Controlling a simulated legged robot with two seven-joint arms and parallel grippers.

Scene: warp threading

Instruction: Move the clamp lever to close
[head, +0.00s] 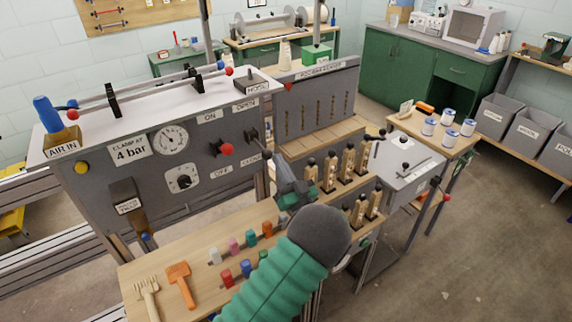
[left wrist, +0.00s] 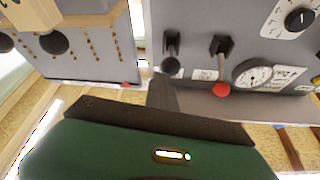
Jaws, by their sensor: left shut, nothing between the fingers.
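The grey control panel (head: 110,180) carries two levers. One is a red-balled lever (head: 226,149) beside the ON and OFF labels. To its right is a dark lever (head: 252,135), likely the clamp lever, between labels that are partly hidden or too small to read surely. In the left wrist view, which looks inverted, the dark lever (left wrist: 171,62) and the red ball (left wrist: 221,89) both show. My left gripper (head: 268,155) is shut and empty, its tip close below and right of the dark lever. Contact cannot be told. My right gripper is not in view.
A wooden bench (head: 190,250) with coloured spools, a comb and an orange tool lies below the panel. Several wooden pegs (head: 348,160) stand right of my gripper, near a grey box (head: 405,170). Bars and a blue handle (head: 48,114) are on top of the panel.

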